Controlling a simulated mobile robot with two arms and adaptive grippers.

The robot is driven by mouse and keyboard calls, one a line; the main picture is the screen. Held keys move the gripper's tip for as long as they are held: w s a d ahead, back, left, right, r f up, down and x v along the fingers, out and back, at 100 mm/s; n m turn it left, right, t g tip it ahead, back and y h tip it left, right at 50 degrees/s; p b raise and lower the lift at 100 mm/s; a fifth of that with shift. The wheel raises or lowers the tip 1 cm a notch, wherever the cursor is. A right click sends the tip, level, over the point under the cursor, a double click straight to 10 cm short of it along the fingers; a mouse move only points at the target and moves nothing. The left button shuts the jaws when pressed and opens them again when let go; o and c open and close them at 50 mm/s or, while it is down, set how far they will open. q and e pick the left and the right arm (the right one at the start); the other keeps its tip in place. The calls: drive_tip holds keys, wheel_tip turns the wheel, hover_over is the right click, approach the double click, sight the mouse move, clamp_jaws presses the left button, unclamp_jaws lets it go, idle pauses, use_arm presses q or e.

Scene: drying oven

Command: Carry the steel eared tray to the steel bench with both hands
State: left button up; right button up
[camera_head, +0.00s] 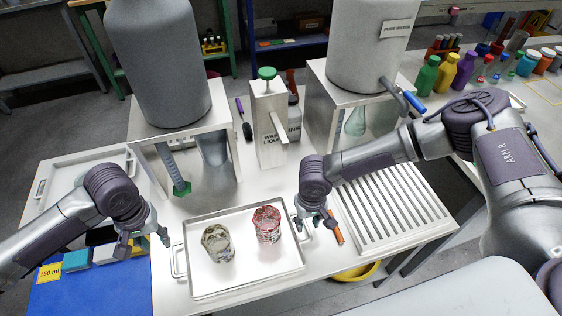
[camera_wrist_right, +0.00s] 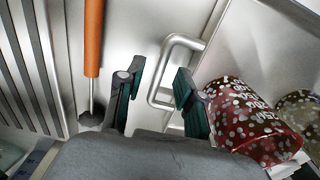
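The steel eared tray (camera_head: 235,287) rests on a steel work surface in the head view, with a looped handle at its left and right ends. A patterned clear cup (camera_head: 217,243) and a red dotted cup (camera_head: 267,225) stand in it. My left gripper (camera_head: 142,243) is open and empty, to the left of the tray's left handle. My right gripper (camera_head: 314,219) is by the right handle. In the right wrist view, the right gripper (camera_wrist_right: 158,95) is open, with the tray's right handle (camera_wrist_right: 165,70) between or just beyond its fingers; contact is not clear.
An orange-handled tool (camera_head: 337,234) lies right of my right gripper, before a slotted drain rack (camera_head: 392,205). A pump dispenser (camera_head: 268,125) and two large tanks on stands are behind. Another steel tray (camera_head: 52,193) is at left, above a blue mat (camera_head: 95,290) with boxes.

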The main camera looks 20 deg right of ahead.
wheel_tip(320, 180, up, 10)
idle(0.3)
drive_tip(key=shift+f, duration=0.1)
